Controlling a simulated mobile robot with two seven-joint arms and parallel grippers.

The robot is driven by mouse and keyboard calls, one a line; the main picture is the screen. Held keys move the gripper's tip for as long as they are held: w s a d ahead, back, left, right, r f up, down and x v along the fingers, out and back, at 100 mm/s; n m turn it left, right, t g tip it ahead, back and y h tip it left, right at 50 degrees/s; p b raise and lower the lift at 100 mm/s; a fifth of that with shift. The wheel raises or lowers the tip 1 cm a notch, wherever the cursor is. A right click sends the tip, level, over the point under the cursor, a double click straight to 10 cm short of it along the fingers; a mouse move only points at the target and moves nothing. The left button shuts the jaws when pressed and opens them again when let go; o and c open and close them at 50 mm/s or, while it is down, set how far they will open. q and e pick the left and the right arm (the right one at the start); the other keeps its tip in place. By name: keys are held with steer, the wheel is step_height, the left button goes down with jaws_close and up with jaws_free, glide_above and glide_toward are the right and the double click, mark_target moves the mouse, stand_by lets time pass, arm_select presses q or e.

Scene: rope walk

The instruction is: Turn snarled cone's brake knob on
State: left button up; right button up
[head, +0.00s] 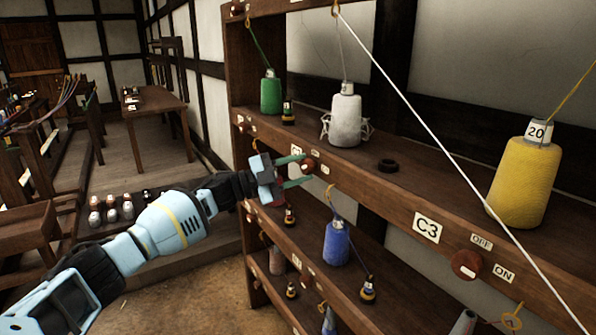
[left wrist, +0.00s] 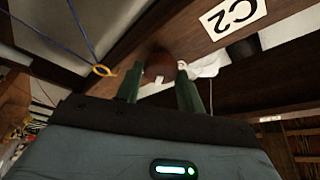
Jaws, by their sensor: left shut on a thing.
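The snarled cone (head: 345,115) is white, with loose loops of thread bulging at its lower sides, and stands on the upper shelf. Its brake knob (head: 308,165) is a round red-brown knob on the shelf's front rail below it; the left wrist view shows it too (left wrist: 160,64), near an upside-down C2 label (left wrist: 234,16). My left gripper (head: 301,169) is shut on this knob, one green finger on each side. Its fingertips (left wrist: 160,84) partly hide the knob, and I cannot read which way its pointer faces. My right gripper is not in view.
A green cone (head: 270,92) and a yellow cone (head: 524,180) flank the white one. Another knob (head: 466,264) sits by the C3 label (head: 427,228). A blue cone (head: 336,243) stands on the shelf below. A taut white cord (head: 430,137) crosses in front of the rack.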

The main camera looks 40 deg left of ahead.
arm_select(q)
steer(key=m+g, duration=0.2)
steer(key=m, duration=0.2)
steer(key=shift+r+m, duration=0.15)
steer(key=shift+m, duration=0.15)
steer(key=shift+m+g+y+p, duration=0.3)
steer(key=shift+m+p, duration=0.1)
steer(key=shift+m, duration=0.7)
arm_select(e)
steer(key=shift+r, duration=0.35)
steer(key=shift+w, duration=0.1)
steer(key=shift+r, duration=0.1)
arm_select(q)
steer(key=o, duration=1)
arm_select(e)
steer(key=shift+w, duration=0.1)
arm_select(q)
steer(key=b+v, duration=0.1)
steer(key=v, duration=0.7)
steer(key=shift+r, duration=0.1)
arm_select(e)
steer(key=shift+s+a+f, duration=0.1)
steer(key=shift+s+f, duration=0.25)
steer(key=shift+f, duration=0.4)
